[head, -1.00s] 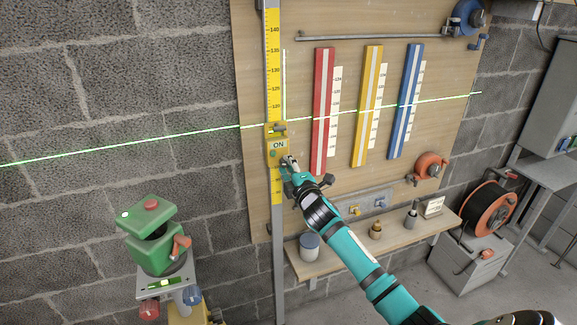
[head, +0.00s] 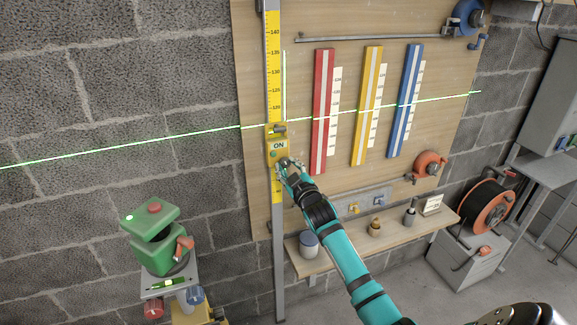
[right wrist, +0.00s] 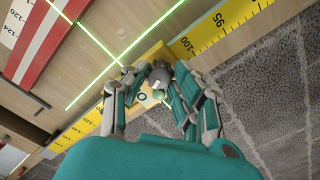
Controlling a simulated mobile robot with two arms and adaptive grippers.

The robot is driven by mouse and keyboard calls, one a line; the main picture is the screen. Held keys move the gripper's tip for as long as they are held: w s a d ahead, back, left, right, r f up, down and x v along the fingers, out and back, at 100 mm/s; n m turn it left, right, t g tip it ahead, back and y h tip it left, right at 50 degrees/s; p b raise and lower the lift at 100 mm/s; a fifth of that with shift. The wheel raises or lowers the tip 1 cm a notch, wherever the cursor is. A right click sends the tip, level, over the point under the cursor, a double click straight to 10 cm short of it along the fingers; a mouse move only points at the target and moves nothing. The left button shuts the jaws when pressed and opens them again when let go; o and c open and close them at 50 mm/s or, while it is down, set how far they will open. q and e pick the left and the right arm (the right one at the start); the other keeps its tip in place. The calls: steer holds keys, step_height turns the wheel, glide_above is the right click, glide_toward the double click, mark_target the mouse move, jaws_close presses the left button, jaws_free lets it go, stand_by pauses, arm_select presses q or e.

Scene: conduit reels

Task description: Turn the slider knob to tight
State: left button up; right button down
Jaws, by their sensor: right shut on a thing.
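My right gripper (head: 287,167) is shut on the knob at the slider's lower right. The knob's tight marking cannot be read.
Red (head: 323,110), yellow (head: 368,105) and blue (head: 405,100) strips hang on the board right of the rail. A shelf (head: 340,252) with small containers is below. A green laser device (head: 153,240) stands at lower left.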

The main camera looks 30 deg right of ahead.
steer(key=shift+m+p, duration=0.3)
steer(key=shift+m, duration=1.2)
steer(key=c, duration=1.1)
jaws_free()
steer(key=shift+o, duration=0.2)
steer(key=v, duration=1.2)
